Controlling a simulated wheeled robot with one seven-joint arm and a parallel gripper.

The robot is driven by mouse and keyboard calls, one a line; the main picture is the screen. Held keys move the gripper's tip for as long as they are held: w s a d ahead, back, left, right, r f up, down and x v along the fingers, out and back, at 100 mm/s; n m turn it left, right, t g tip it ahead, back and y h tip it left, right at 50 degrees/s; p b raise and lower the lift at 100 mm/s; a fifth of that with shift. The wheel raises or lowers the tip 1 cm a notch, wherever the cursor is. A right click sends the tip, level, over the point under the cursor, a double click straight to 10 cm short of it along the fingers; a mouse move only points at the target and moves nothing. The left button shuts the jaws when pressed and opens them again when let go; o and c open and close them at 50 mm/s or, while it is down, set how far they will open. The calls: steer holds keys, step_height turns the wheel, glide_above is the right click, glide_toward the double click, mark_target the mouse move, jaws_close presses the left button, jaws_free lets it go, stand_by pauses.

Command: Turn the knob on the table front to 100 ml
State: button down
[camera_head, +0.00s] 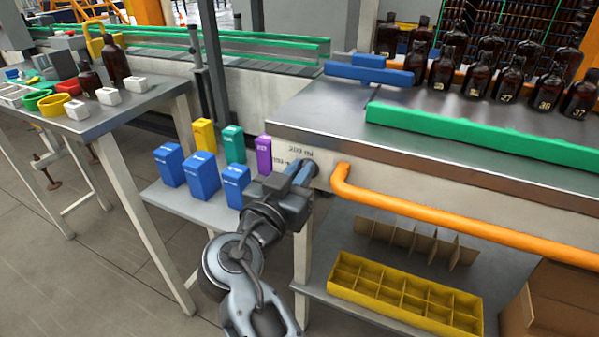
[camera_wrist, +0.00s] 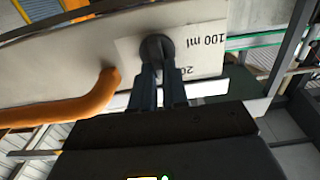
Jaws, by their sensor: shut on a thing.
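The dark round knob (camera_wrist: 157,46) sits on a white label plate (camera_wrist: 130,48) on the table front. In the wrist view the "100 ml" mark (camera_wrist: 207,40) is to the right of the knob, and a partly hidden mark starting with "20" (camera_wrist: 187,72) is below right. My gripper (camera_wrist: 159,72) is shut on the knob, one finger on each side. In the head view my gripper (camera_head: 304,172) is at the table front's left end, just below the "200 ml" mark (camera_head: 301,150); the "100 ml" mark is left of the knob, partly covered. The knob's pointing direction cannot be told.
An orange rail (camera_head: 450,226) runs along the table front right of my gripper. Blue boxes (camera_head: 201,177) and a purple box (camera_head: 264,155) stand on a low shelf to the left. A yellow divided crate (camera_head: 405,297) lies below. Amber bottles (camera_head: 443,70) stand on the table.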

steer(key=shift+n, duration=0.3)
steer(key=shift+w+a+f+n+p, duration=0.2)
steer(key=shift+n+p, duration=0.55)
steer(key=shift+n, duration=2.1)
steer(key=shift+s+a+f+n+p, duration=0.1)
steer(key=shift+a+f+n+p, duration=0.45)
steer(key=shift+n, duration=2.35)
steer(key=shift+w+a+n+p, duration=0.15)
steer(key=shift+n+p, duration=0.75)
steer(key=shift+n, duration=1.95)
steer(key=shift+d+f, duration=0.1)
steer(key=c, duration=1.1)
jaws_free()
steer(key=shift+c, duration=0.2)
steer(key=v, duration=0.7)
steer(key=shift+s+b, duration=0.35)
steer(key=shift+s, duration=0.05)
